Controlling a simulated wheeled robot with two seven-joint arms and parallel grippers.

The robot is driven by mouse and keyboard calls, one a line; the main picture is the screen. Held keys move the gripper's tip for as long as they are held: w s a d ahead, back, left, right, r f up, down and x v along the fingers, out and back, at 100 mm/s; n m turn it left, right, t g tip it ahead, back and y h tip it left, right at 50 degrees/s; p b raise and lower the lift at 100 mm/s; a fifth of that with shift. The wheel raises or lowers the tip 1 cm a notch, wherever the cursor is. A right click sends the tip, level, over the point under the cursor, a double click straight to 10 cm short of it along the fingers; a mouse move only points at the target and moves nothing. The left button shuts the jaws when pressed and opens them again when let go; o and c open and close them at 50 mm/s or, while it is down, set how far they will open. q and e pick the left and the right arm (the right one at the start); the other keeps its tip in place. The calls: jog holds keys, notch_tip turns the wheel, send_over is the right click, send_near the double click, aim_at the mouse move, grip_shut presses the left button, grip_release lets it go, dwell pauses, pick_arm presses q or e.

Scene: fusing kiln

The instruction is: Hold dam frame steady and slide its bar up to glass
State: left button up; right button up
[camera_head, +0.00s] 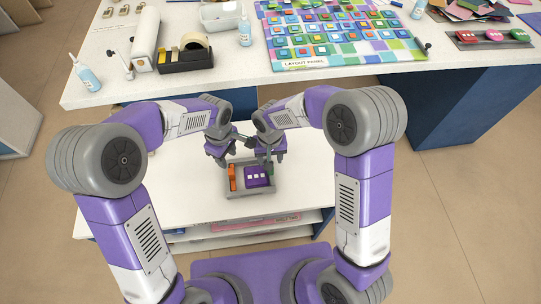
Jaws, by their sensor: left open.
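The grey dam frame (252,193) lies on the white table in front of me. An orange bar (232,178) stands along its left inside. A purple glass piece (257,181) with small white squares lies inside, to the right of the orange bar with a small gap between. A green piece (270,170) shows at the right inside, partly covered. My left gripper (222,162) is open above the frame's far left corner. My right gripper (267,161) is over the far right part of the frame and hides some of it; its jaws are too small to read.
The white table (180,190) is clear around the frame, with a shelf below its front edge. A bench behind holds a colourful layout panel (345,38), a tape dispenser (187,56), a white roll (146,38) and bottles (88,76).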

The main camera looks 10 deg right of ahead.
notch_tip(320, 180, down, 7)
dwell(0.4)
jog(key=shift+c, duration=0.6)
dwell(0.4)
grip_shut()
